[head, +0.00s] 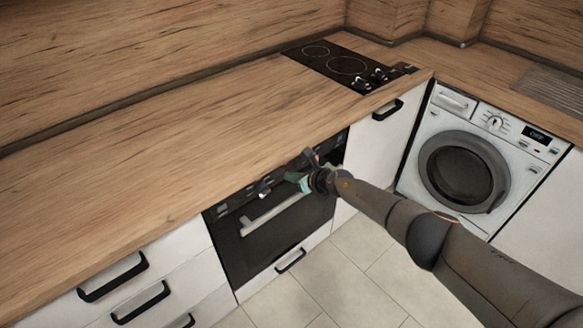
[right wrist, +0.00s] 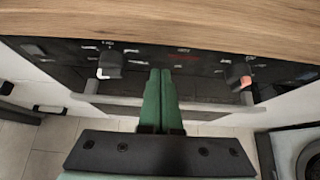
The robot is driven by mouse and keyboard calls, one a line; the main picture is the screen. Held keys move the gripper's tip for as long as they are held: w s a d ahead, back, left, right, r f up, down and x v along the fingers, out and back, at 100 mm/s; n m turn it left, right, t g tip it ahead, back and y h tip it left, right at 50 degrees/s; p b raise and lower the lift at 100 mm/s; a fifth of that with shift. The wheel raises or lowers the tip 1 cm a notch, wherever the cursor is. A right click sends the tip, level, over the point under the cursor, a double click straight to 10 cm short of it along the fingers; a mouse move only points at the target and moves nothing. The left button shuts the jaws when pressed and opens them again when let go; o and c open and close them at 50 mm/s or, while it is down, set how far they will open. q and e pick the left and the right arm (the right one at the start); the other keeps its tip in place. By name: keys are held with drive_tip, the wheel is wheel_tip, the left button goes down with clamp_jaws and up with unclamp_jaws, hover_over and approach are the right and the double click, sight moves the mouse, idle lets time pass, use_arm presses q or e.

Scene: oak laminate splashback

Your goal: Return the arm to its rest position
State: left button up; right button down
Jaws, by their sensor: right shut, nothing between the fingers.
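My right arm (head: 400,217) reaches in from the lower right in the head view. Its gripper (head: 292,177) is in front of the oven's control panel, below the worktop edge. In the right wrist view the two green fingers of the right gripper (right wrist: 160,72) lie side by side, shut with nothing between them. They point at the black oven front (head: 285,240); whether they touch it I cannot tell. My left gripper is not in view.
The oven handle (head: 272,215) and knobs (right wrist: 110,65) (right wrist: 240,76) are close to the fingers. The wooden worktop (head: 150,165) is bare, with a black hob (head: 345,66) at the back. A washing machine (head: 470,165) stands right. Tiled floor (head: 345,280) is clear.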

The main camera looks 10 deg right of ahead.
drive_tip(key=shift+w+r, duration=0.2)
drive_tip(key=shift+r, duration=0.45)
drive_tip(key=shift+a, duration=0.1)
drive_tip(key=s+a+f+m+y, duration=0.1)
drive_tip(key=s+a+f+m, duration=0.1)
drive_tip(key=s+a+m, duration=0.3)
drive_tip(key=s+a+f+m+t+y, duration=0.1)
drive_tip(key=s+a+f+m, duration=0.2)
drive_tip(key=s+m, duration=0.3)
drive_tip(key=s+a+f+m+y, duration=0.1)
drive_tip(key=s+a+f+m, duration=0.1)
drive_tip(key=s+a+m, duration=0.4)
drive_tip(key=s+d+f+m+g+h, duration=0.1)
drive_tip(key=s+d+m+h, duration=0.5)
drive_tip(key=s+d+m, duration=1.3)
drive_tip(key=s+f+m, duration=0.1)
drive_tip(key=s+m, duration=0.3)
drive_tip(key=shift+s+d, duration=0.3)
drive_tip(key=shift+d, duration=0.1)
